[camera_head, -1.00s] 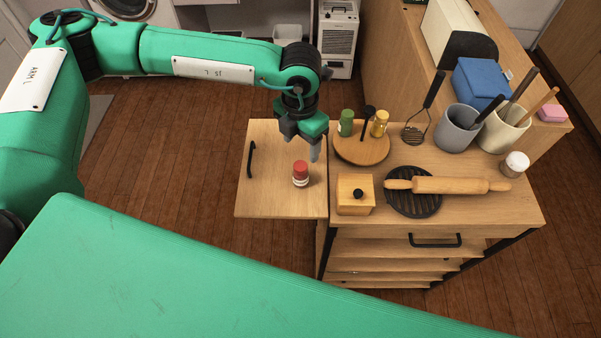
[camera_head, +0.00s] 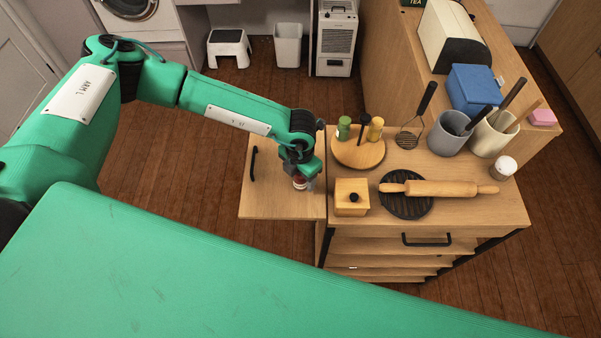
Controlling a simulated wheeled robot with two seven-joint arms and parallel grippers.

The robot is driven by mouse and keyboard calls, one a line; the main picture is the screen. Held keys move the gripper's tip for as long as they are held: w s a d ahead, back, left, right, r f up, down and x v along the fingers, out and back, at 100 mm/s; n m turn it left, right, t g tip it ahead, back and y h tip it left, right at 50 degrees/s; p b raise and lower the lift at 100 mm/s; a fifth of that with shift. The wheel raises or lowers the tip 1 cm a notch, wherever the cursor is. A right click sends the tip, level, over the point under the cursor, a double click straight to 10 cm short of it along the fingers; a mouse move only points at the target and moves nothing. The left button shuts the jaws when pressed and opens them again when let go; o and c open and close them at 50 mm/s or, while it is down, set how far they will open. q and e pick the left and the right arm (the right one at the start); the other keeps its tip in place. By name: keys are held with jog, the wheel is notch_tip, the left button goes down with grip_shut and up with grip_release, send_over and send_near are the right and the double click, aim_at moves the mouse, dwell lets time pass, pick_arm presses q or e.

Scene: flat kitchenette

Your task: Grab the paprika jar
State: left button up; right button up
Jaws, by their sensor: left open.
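The paprika jar (camera_head: 300,184), with a red top and a pale lower part, stands on the fold-out wooden leaf (camera_head: 270,204) at the left of the cart. My left gripper (camera_head: 302,177) is over the jar, with its fingers down around the jar's top. The gripper and wrist hide most of the jar, and I cannot tell whether the fingers touch it. The left gripper is open. My right gripper does not show.
A round wooden board (camera_head: 358,152) with green and yellow containers stands just right of the gripper. A wooden box (camera_head: 351,197) with a black knob is close to the leaf. A rolling pin (camera_head: 438,188) lies over a black trivet (camera_head: 406,207). The leaf's left part is clear.

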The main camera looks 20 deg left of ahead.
pick_arm(q)
jog(key=shift+f, duration=0.6)
jog(key=c, duration=1.1)
jog(key=shift+r, duration=0.1)
